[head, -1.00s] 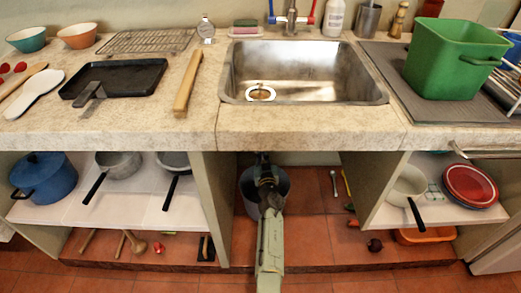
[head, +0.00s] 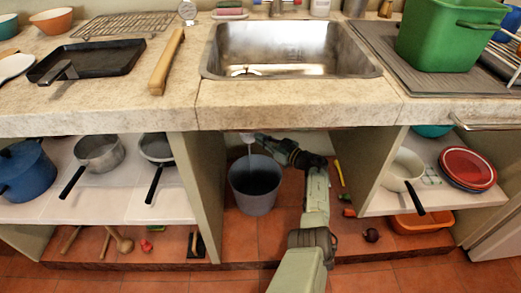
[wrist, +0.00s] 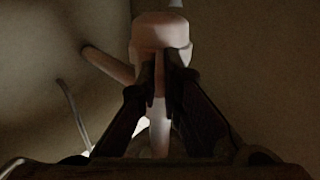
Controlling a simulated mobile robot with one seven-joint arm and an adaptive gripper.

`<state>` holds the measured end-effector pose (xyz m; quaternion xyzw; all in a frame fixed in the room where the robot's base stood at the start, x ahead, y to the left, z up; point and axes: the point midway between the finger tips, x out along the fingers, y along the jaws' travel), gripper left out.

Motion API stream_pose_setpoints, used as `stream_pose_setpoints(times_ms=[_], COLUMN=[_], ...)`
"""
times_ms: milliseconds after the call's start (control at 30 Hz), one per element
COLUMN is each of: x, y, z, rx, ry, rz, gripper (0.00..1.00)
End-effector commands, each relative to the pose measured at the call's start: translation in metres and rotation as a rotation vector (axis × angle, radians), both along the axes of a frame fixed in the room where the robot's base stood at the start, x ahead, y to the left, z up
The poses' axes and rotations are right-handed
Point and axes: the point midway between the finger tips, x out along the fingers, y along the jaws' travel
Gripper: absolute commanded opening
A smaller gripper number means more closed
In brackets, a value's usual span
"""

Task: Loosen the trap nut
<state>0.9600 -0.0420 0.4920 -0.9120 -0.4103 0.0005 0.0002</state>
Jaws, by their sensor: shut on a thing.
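The trap nut (wrist: 161,32) is a pale, rounded collar at the top middle of the wrist view. My gripper (wrist: 162,75) is shut on it, with one dark finger on each side. A narrower pale pipe (wrist: 160,135) shows between the fingers. In the head view, my gripper (head: 262,139) is under the sink, beside a small pale trap part (head: 247,138). The sink front and my arm hide most of the trap there.
A grey bucket (head: 255,193) stands on the tiled floor below the trap. Cabinet walls (head: 203,180) close in on the left and right (head: 368,165). Small tools (head: 340,173) lie right of my arm. A side pipe (wrist: 108,66) runs left in the wrist view.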

Motion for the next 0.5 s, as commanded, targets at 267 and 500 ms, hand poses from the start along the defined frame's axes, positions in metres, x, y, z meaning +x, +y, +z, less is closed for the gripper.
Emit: stream_pose_setpoints(times_ms=[267, 500], x=[0.0058, 0.0077], y=[-0.0045, -0.0052], z=[-0.0101, -0.0068], rx=[-0.005, -0.003], ry=[-0.005, -0.004], rz=[0.126, 0.207], gripper=[0.0, 0.0])
